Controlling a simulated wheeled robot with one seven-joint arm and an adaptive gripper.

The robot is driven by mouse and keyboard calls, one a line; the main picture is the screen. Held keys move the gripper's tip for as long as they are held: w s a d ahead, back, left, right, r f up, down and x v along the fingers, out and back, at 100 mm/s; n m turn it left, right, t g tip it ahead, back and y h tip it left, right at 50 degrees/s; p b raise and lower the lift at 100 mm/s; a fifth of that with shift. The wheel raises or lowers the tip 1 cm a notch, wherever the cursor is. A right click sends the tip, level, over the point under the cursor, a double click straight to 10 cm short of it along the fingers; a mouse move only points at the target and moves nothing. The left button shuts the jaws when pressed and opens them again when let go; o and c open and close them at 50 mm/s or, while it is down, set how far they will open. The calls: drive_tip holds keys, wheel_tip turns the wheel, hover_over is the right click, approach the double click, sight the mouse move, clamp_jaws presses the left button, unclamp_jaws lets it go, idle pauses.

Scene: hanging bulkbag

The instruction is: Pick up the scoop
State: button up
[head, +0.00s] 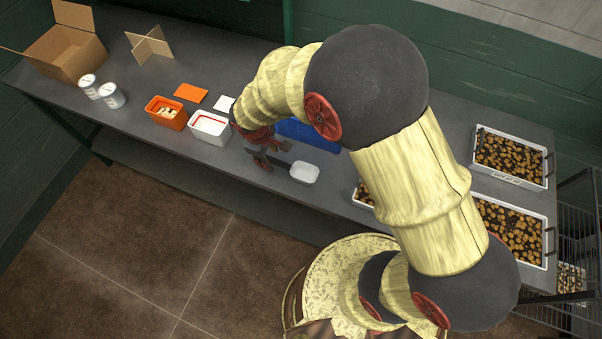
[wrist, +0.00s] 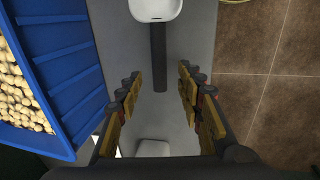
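The scoop has a white bowl (head: 304,174) and a dark handle, and lies on the grey table near its front edge. In the wrist view its bowl (wrist: 155,9) is cut by the top edge, and the dark handle (wrist: 159,58) points down toward my gripper. My gripper (wrist: 159,84) is open and empty, with the handle's end showing between its fingertips. In the head view my gripper (head: 263,158) is low over the table at the handle's end. I cannot tell its exact height above the handle.
A blue tray (wrist: 62,60) holding pale pieces is close on the left in the wrist view. White and orange containers (head: 209,128) (head: 166,113) stand left of my gripper. Trays of brown pieces (head: 508,158) are at the right. A cardboard box (head: 66,45) is at the far left.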

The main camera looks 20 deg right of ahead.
sight(271, 159)
drive_tip(key=f, duration=0.4)
drive_tip(key=shift+w+d+f+b, duration=0.15)
drive_tip(key=shift+w+d+b, duration=0.05)
drive_tip(key=shift+w+b, duration=0.2)
drive_tip(key=shift+c, duration=0.9)
drive_tip(key=c, duration=0.8)
